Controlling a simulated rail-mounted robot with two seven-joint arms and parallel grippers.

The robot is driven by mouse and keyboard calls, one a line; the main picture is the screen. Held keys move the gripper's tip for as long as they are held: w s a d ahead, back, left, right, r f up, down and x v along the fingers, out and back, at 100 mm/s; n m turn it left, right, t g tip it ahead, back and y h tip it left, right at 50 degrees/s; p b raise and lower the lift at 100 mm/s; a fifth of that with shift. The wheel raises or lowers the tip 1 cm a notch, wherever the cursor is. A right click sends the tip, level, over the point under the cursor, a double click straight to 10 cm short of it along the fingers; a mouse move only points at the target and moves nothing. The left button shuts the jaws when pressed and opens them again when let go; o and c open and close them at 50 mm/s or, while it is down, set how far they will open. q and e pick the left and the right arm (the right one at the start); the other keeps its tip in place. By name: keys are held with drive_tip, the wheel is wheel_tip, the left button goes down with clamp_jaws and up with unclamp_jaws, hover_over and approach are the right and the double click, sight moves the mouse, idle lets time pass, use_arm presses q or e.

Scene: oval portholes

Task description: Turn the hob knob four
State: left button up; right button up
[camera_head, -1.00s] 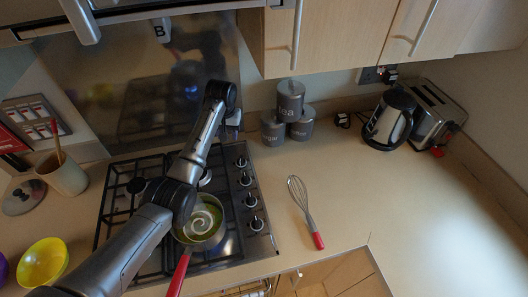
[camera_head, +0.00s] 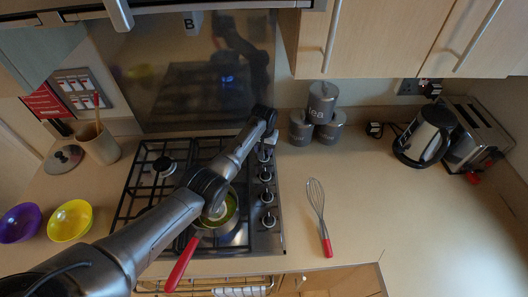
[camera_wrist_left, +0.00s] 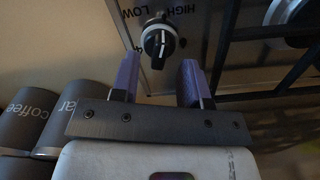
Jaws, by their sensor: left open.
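The hob knob four (camera_wrist_left: 158,40) is a black knob with a white pointer line on a silver skirt. In the left wrist view it sits beyond my fingertips, roughly centred between them, with "HIGH", "LOW" and a partly hidden "4" printed around it. In the head view the farthest knob of the row (camera_head: 264,155) is at the back right of the hob, just below my left gripper (camera_head: 271,140). My left gripper's purple fingers (camera_wrist_left: 158,78) are open and empty, apart from the knob. My right gripper is in neither view.
The gas hob (camera_head: 140,200) has black grates and holds a red-handled pan (camera_head: 180,262). Grey canisters (camera_head: 322,100) stand close to the right of my left gripper. A whisk (camera_head: 318,210) lies on the counter. The counter further right is clear up to the kettle (camera_head: 424,136).

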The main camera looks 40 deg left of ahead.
use_arm(q)
drive_tip(key=shift+f, duration=1.1)
drive_tip(key=shift+c, duration=0.3)
clamp_jaws()
